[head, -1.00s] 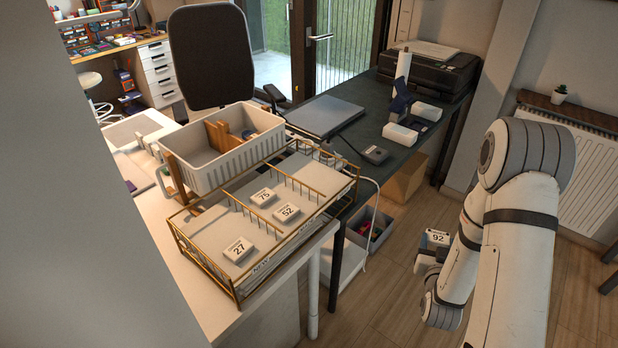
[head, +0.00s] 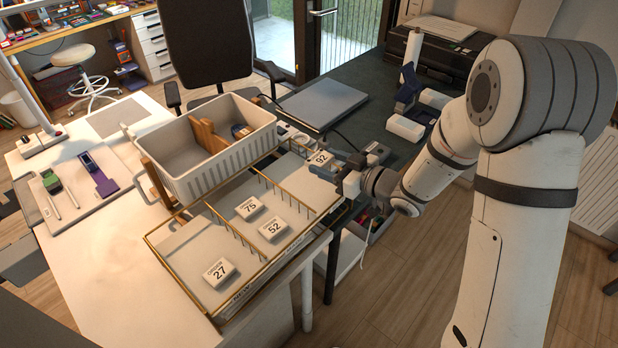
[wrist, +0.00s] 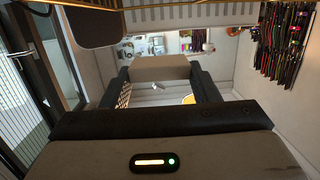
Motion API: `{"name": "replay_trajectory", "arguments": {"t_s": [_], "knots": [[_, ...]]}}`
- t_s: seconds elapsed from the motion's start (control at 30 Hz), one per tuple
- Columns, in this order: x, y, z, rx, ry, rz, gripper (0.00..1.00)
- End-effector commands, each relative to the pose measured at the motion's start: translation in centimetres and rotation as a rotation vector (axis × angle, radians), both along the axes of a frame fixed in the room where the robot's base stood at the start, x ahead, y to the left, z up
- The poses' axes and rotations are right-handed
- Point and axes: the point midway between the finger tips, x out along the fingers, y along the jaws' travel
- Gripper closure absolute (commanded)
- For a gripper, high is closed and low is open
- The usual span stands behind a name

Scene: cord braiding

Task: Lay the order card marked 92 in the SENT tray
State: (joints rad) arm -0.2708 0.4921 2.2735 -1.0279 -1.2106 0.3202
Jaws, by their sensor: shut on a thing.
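The order card marked 92 (head: 320,158) is a small white block. My gripper (head: 333,169) is shut on it. In the head view it appears over the far right compartment of the gold wire tray rack (head: 172,262), and I cannot tell its exact height above the floor of that compartment. In the wrist view a pale block, the card (wrist: 160,67), sits between the two dark fingers. The rack's front label reads NEW; I cannot read a SENT label.
Cards 27 (head: 217,271), 75 (head: 249,208) and 52 (head: 274,228) lie in the nearer compartments. Thin gold dividers stand up between compartments. A white ribbed basket (head: 215,155) stands behind the rack. A closed laptop (head: 322,104) lies on the dark desk beyond.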

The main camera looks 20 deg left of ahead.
Motion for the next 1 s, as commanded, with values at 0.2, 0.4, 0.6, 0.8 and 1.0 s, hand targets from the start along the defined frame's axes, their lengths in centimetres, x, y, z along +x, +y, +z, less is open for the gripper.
{"name": "replay_trajectory", "arguments": {"t_s": [0.2, 0.4, 0.6, 0.8, 1.0], "knots": [[-0.5, 0.6, -3.9, 0.0, 0.005, 0.015, 0.69], [-0.7, 0.9, -5.5, 0.0, 0.003, 0.021, 0.69], [-0.8, 1.0, -8.1, -0.001, 0.004, 0.024, 0.69], [-0.8, 1.0, -9.1, 0.0, 0.001, 0.024, 0.69], [-0.8, 1.1, -9.1, 0.001, 0.0, 0.024, 0.69]]}}
